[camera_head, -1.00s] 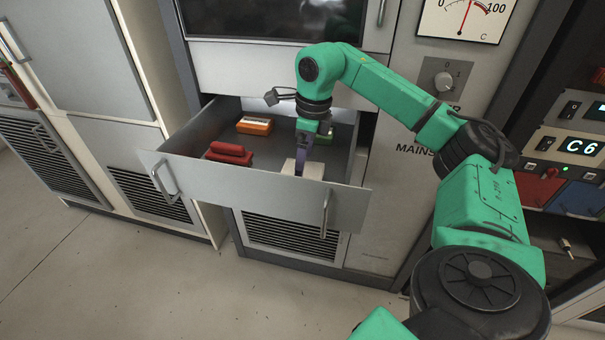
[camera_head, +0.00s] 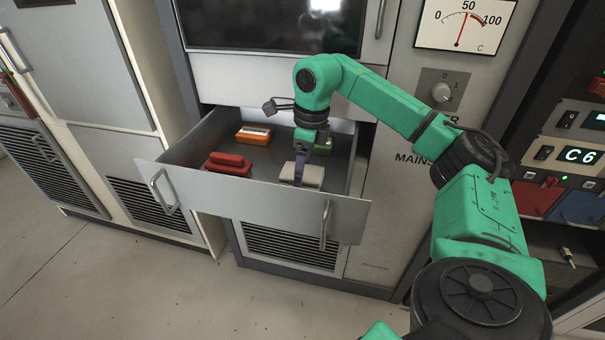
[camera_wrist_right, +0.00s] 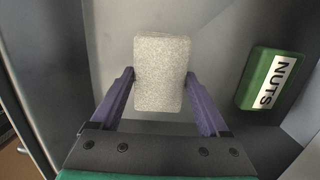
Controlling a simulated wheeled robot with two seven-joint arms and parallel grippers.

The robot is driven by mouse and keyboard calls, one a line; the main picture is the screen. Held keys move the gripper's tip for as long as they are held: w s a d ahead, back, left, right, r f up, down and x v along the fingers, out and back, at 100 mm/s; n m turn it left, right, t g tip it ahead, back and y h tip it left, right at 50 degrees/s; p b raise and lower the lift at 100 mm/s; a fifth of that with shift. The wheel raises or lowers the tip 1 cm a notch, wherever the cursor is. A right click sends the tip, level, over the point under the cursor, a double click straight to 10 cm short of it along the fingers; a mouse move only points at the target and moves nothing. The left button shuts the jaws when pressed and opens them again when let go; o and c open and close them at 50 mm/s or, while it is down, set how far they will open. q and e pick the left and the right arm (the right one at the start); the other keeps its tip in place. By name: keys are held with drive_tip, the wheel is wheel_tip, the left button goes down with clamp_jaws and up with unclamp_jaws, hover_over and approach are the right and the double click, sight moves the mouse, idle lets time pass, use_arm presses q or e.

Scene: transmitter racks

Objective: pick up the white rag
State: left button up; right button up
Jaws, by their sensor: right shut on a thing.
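The white rag (camera_head: 308,175) is a pale, speckled, folded block in the right part of an open drawer (camera_head: 250,203), just behind its front panel. It also shows in the right wrist view (camera_wrist_right: 160,60), between the two purple fingers. My right gripper (camera_head: 301,180) points down from above and is shut on the rag, a finger against each side. It also shows in the right wrist view (camera_wrist_right: 160,78). I cannot tell whether the rag is clear of the drawer floor. My left gripper is not in view.
A red block (camera_head: 228,163) and an orange box (camera_head: 254,134) lie in the drawer's left part. A green box labelled NUTS (camera_wrist_right: 273,80) lies to the right of the rag in the wrist view. The drawer's walls surround them, with cabinet fronts on both sides.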

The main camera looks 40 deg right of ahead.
wheel_tip(320, 180, up, 18)
drive_tip(key=p, duration=0.8)
